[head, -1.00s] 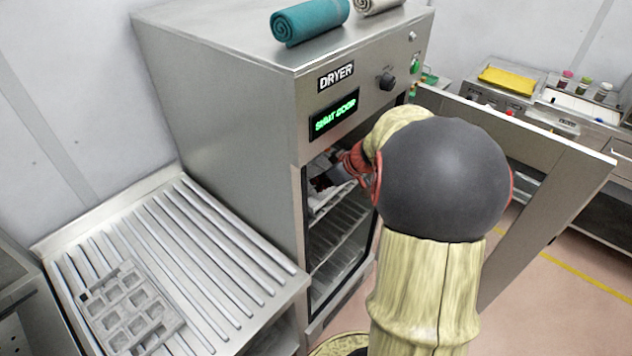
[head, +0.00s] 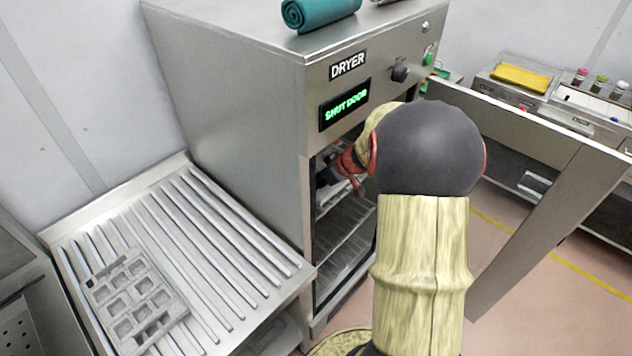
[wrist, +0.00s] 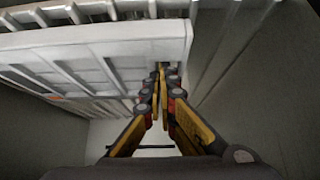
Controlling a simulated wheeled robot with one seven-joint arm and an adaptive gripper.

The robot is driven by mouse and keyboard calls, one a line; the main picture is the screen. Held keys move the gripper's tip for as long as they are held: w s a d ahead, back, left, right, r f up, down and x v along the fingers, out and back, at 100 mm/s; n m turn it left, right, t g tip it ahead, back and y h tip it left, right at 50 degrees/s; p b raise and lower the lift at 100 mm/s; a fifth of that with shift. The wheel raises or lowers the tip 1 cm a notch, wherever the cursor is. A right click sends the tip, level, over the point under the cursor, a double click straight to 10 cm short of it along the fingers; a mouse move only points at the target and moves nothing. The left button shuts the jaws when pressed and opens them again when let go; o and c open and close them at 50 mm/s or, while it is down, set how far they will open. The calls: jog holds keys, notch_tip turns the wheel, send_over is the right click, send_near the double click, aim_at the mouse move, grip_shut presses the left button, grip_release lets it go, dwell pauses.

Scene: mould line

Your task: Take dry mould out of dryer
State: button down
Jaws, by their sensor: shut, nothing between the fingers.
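The dryer (head: 228,130) stands with its door (head: 535,135) swung open to the right; its display reads SHUT DOOR. My gripper is inside the upper part of the opening, largely hidden by my arm in the head view. In the wrist view my gripper (wrist: 160,75) is shut and empty, its fingertips together near the right end of a pale grey, ribbed slab (wrist: 120,36), which looks like a mould. Whether the tips touch it I cannot tell. Another grey mould (head: 137,308) with square pockets lies flat on the roller table at left.
The roller table (head: 225,215) stands left of the dryer, with bare rollers behind and right of the mould. Wire shelves (head: 345,225) show lower in the dryer. A teal roll (head: 322,10) lies on top. A counter with a yellow item (head: 520,77) is behind the door.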

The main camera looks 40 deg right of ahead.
aim_at(320, 190)
jog(key=s+b, duration=0.3)
jog(key=b, duration=0.1)
jog(key=shift+s+d+f, duration=0.15)
jog(key=shift+f, duration=0.1)
jog(key=shift+s+b, duration=0.65)
jog(key=shift+s+r, duration=0.15)
jog(key=shift+r, duration=0.1)
